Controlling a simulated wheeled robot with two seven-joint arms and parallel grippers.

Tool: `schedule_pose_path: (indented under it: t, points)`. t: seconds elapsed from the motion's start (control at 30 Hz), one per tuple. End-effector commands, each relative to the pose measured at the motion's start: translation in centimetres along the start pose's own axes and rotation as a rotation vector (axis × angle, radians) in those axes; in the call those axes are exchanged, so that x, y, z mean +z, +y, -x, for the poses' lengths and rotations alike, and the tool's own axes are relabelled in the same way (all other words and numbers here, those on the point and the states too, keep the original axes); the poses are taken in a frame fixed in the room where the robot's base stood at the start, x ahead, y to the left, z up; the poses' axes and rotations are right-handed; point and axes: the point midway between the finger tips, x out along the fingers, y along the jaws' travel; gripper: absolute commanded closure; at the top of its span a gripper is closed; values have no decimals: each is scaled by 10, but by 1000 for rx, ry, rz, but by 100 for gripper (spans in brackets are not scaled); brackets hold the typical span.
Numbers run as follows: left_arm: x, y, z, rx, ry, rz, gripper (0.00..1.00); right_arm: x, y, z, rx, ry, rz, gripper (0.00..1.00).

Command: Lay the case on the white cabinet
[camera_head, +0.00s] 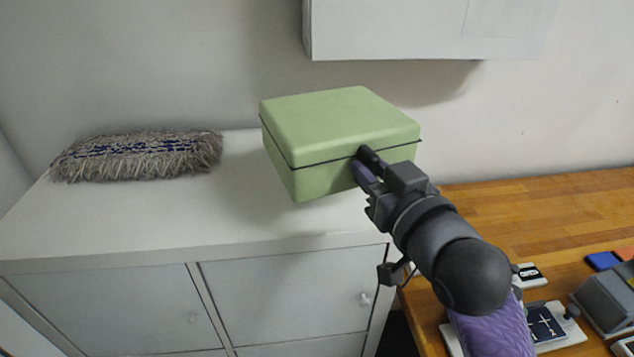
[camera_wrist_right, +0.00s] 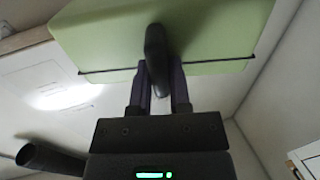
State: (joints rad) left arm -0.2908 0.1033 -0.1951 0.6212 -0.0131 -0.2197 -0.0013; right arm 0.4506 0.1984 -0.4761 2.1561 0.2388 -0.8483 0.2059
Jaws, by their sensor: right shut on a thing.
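The case (camera_head: 335,135) is a light green box with a dark seam around it. It is over the right part of the white cabinet (camera_head: 130,220), tilted a little. I cannot tell for sure whether its underside touches the top. My right gripper (camera_head: 366,168) is shut on the front right side of the case, at a dark handle-like part. In the right wrist view the case (camera_wrist_right: 215,35) fills the top, and the right gripper's fingers (camera_wrist_right: 160,85) reach up to it. My left gripper is not in view.
A shaggy grey-brown mop head (camera_head: 140,156) lies on the left of the cabinet top. A white wall box (camera_head: 420,28) hangs above, behind the case. A wooden table (camera_head: 530,210) with several small items stands at right. The cabinet's front left top is clear.

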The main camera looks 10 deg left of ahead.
Motion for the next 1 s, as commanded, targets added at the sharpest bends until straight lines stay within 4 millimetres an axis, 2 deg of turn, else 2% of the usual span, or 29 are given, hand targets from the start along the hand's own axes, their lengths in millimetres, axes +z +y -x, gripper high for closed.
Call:
schedule_pose_path:
  t: [0.2, 0.43, 0.8, 0.83, 1.0]
  points:
    - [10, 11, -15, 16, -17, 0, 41, 53, 0, 0, 1, -5, -1, 100]
    - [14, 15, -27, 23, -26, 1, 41, 96, 0, 0, 1, -3, -1, 100]
    - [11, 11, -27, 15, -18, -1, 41, 102, 0, 1, 1, 0, 0, 100]
    - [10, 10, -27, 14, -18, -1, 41, 103, 0, 1, 1, -2, 0, 75]
    - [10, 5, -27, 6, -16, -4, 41, 102, 0, 1, 1, -2, 0, 42]
